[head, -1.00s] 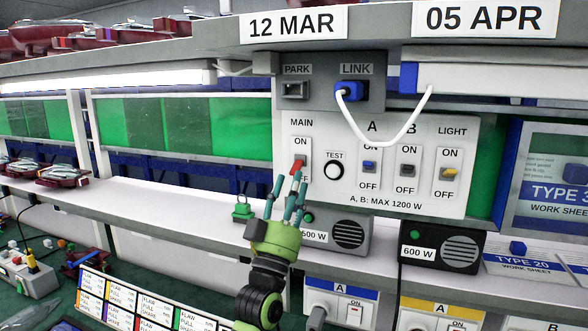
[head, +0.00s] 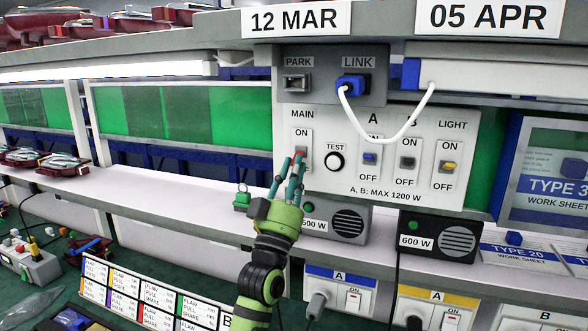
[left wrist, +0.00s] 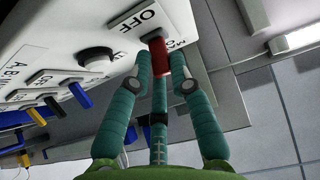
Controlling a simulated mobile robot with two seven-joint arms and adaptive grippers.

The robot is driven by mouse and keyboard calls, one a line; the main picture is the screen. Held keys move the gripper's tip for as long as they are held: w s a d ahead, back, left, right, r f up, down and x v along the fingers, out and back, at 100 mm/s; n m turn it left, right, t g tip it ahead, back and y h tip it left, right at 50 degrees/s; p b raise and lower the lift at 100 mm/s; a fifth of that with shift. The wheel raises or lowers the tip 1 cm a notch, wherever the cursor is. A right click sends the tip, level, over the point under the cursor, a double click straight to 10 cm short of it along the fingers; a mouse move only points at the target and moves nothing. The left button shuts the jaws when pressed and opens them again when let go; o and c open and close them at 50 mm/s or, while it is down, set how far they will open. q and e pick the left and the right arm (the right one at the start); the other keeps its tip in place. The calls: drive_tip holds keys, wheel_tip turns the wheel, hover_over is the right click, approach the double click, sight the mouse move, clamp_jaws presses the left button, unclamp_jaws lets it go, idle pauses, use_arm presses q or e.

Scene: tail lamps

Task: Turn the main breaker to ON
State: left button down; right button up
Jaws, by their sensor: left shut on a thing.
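The main breaker's red lever (head: 301,153) is on the white panel (head: 335,186) under MAIN, just below its ON label. My left gripper (head: 290,164) reaches up to it from below, its fingers covering the lower part of the switch. In the left wrist view, the red lever (left wrist: 160,58) is between the fingertips of the left gripper (left wrist: 166,76), with the OFF label beside it. The gripper is shut on the lever. The ON end is hidden in that view, and I cannot tell the lever's exact position. My right gripper is not in view.
The round TEST button (head: 334,161) is close to the right of my fingers. Switches A (head: 370,158), B (head: 408,162) and LIGHT (head: 449,166) sit farther right. A white cable (head: 385,144) loops from the LINK plug (head: 352,86) across the panel top. A 500 W box (head: 348,224) stands below.

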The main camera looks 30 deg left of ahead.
use_arm(q)
drive_tip(key=g+p, duration=0.1)
drive_tip(key=r+p, duration=0.1)
drive_tip(key=p, duration=0.1)
drive_tip(key=shift+s+r+g, duration=0.25)
drive_tip(key=shift+r+g, duration=0.05)
drive_tip(key=shift+g, duration=0.1)
drive_tip(key=shift+a+r+g+h+p, duration=0.1)
drive_tip(key=shift+r+g+h+p, duration=0.35)
drive_tip(key=shift+g, duration=0.85)
drive_tip(key=shift+d+r+g+h, duration=0.15)
drive_tip(key=shift+r+g, duration=0.5)
drive_tip(key=shift+g, duration=0.65)
drive_tip(key=shift+a+r+g+h+p, duration=0.15)
drive_tip(key=shift+r+g+h+p, duration=0.3)
drive_tip(key=shift+g, duration=0.85)
drive_tip(key=shift+r, duration=0.15)
drive_tip(key=c, duration=1.2)
unclamp_jaws()
drive_tip(key=shift+f, duration=0.2)
